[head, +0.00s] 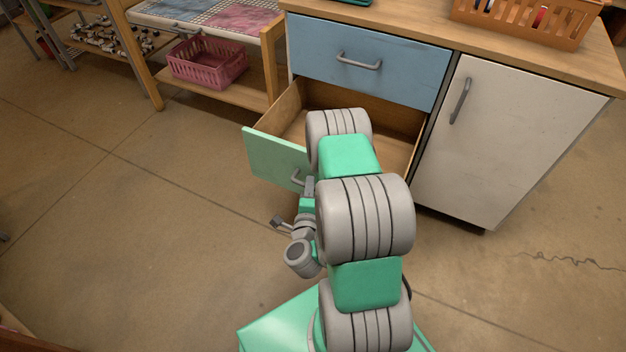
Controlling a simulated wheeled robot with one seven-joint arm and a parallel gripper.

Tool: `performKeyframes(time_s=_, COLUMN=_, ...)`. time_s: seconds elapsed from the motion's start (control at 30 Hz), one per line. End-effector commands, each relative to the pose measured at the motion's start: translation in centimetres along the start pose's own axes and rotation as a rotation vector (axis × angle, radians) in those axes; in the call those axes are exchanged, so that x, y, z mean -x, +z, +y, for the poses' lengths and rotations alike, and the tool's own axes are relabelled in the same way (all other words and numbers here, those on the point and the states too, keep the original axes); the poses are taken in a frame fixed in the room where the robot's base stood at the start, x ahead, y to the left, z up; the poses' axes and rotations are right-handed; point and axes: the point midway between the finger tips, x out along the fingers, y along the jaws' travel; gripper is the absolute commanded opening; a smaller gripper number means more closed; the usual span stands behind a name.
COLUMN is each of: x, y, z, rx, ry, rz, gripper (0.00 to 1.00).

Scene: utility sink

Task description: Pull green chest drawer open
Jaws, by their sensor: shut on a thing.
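The green chest drawer (272,158) stands well out from the chest below the blue drawer. Its wooden inside shows and looks empty where visible; my arm hides part of it and the right part of its front. The drawer's grey handle (296,178) is on the green front, partly hidden. My gripper (305,187) is at this handle and shut on it. My arm reaches up from the bottom of the head view.
A blue drawer (318,50) above is shut. A white cabinet door (510,130) is shut at the right. An orange basket (525,22) stands on the wooden top. A pink basket (208,63) sits on a shelf at left. The floor at left is clear.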

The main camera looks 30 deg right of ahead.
Motion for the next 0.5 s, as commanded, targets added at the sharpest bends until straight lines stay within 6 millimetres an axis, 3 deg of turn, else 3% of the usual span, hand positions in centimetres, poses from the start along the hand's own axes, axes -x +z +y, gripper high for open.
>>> performKeyframes(time_s=0.37, x=0.22, y=0.00, z=0.11, rx=0.000, ry=0.002, rz=0.003, gripper=0.00)
performKeyframes(time_s=0.4, x=0.21, y=0.00, z=0.10, rx=0.000, ry=0.002, rz=0.003, gripper=0.14)
performKeyframes(time_s=0.5, x=0.20, y=0.01, z=0.09, rx=0.000, ry=0.001, rz=0.003, gripper=0.22)
